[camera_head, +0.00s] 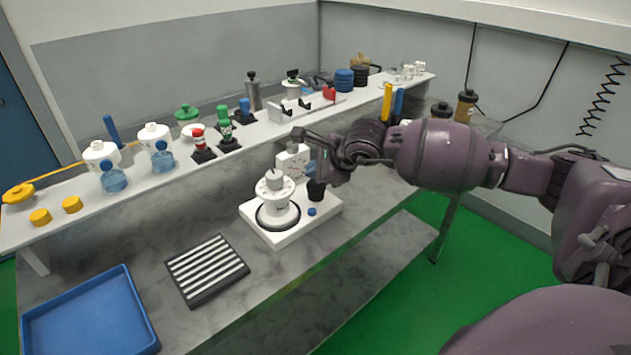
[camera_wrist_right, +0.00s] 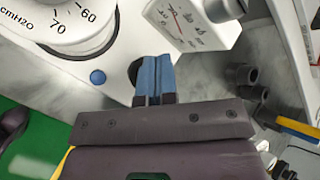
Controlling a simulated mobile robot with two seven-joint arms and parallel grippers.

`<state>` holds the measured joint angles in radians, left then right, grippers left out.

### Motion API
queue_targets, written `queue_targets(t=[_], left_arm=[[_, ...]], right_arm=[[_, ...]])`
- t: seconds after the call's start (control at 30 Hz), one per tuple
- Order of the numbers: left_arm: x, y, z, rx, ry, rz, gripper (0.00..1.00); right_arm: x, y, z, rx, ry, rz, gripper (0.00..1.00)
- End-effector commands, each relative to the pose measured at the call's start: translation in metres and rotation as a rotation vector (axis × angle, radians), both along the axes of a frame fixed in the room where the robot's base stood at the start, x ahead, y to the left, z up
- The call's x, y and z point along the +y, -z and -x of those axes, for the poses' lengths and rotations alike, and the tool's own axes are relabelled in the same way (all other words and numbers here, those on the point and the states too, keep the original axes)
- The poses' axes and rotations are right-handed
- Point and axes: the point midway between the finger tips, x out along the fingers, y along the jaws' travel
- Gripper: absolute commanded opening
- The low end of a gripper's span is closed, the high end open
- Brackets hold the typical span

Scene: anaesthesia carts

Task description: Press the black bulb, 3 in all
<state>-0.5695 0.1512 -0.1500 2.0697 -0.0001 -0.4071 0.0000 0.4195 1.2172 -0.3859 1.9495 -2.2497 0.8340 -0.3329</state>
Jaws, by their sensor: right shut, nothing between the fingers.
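The white device (camera_head: 249,212) stands on the lower grey shelf, with a round white dial unit and a gauge plate. The black bulb (camera_head: 316,192) is at the right side of its base, beside a small blue button (camera_head: 312,211). My right gripper (camera_head: 320,175) is shut and empty, pointing down right at the bulb. In the right wrist view, the blue fingertips (camera_wrist_right: 153,75) are together and cover most of the bulb; only a dark edge shows beside them. I cannot tell whether they touch it. My left gripper is not in view.
A striped black-and-white mat (camera_head: 208,270) and a blue tray (camera_head: 90,318) lie left of the device. The raised white shelf (camera_head: 75,208) behind holds bottles, yellow caps and several fittings. Bare grey shelf lies in front of the device.

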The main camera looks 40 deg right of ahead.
Motion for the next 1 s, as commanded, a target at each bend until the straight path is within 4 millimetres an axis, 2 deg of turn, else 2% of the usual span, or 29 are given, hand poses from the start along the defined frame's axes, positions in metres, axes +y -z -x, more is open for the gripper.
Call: queue_targets(t=[0.57,1.0], left_arm=[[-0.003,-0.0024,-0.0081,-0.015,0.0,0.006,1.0],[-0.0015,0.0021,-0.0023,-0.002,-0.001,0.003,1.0]], right_arm=[[-0.0001,0.002,0.0,0.0,0.0,0.0,0.0],[-0.0001,0.0064,0.0,0.0,0.0,0.0,0.0]])
